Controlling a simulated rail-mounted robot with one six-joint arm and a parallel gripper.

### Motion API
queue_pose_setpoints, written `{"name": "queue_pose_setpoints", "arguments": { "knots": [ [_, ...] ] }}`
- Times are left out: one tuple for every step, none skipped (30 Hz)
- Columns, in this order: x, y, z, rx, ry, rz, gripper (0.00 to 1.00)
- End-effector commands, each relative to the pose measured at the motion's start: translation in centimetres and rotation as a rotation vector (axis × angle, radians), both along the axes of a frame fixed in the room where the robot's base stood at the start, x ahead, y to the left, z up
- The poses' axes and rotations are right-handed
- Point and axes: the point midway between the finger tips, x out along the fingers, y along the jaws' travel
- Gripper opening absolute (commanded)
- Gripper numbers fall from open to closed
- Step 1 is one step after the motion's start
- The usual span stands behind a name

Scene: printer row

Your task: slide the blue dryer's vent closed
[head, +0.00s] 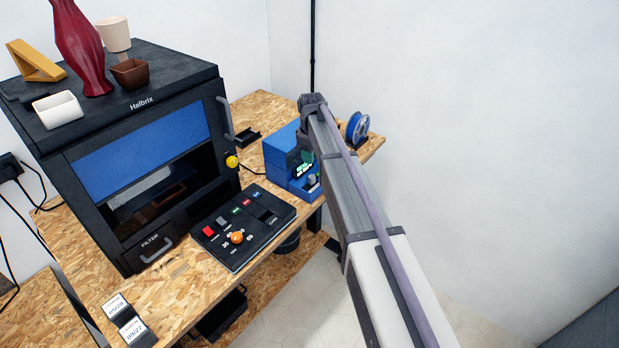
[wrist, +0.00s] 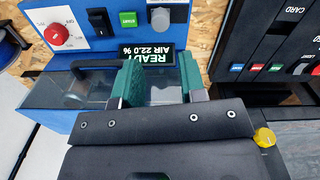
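The blue dryer (head: 278,155) stands on the bench right of the large black machine in the head view. In the wrist view its blue front (wrist: 140,45) carries a red knob (wrist: 55,33), a black switch, a green START button, a grey knob and a display (wrist: 160,54) reading READY, AIR 22.0 %. A clear lid with a dark handle bar (wrist: 95,63) adjoins the front. I cannot make out the vent or any contact. In the head view my arm hides part of the dryer.
The black Halbrix machine (head: 150,100) stands close left of the dryer, with a control panel (head: 240,228) before it and a yellow knob (head: 232,161) on its side. A blue spool (head: 357,128) stands right of my arm. The floor at right is clear.

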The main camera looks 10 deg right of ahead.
Motion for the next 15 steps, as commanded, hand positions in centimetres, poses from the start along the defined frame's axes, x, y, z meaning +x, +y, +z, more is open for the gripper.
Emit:
{"name": "queue_pose_setpoints", "arguments": {
  "knots": [
    [0.0,0.0,-1.7,0.000,0.000,0.000,0.38],
    [0.0,0.0,-2.3,0.000,0.000,-0.001,0.38],
    [0.0,0.0,-3.3,0.000,0.000,-0.001,0.38],
    [0.0,0.0,-4.0,0.000,0.000,-0.001,0.38],
    [0.0,0.0,-4.8,0.000,0.000,-0.001,0.38],
    [0.0,0.0,-5.8,0.000,0.000,-0.001,0.38],
    [0.0,0.0,-6.6,0.000,0.000,-0.001,0.38],
    [0.0,0.0,-7.3,0.000,0.000,-0.002,0.38],
    [0.0,0.0,-8.2,0.000,0.000,-0.002,0.38],
    [0.0,0.0,-8.7,0.000,0.000,-0.002,0.38],
    [0.0,-0.1,-9.2,0.000,0.000,-0.002,0.38],
    [0.0,-0.1,-9.6,0.000,0.000,-0.002,0.38],
    [0.0,-0.1,-9.8,0.000,0.000,-0.002,0.38],
    [0.0,-0.1,-10.0,0.000,0.000,-0.002,0.38],
    [0.0,-0.1,-10.0,0.000,0.000,-0.002,0.38]
  ]
}}
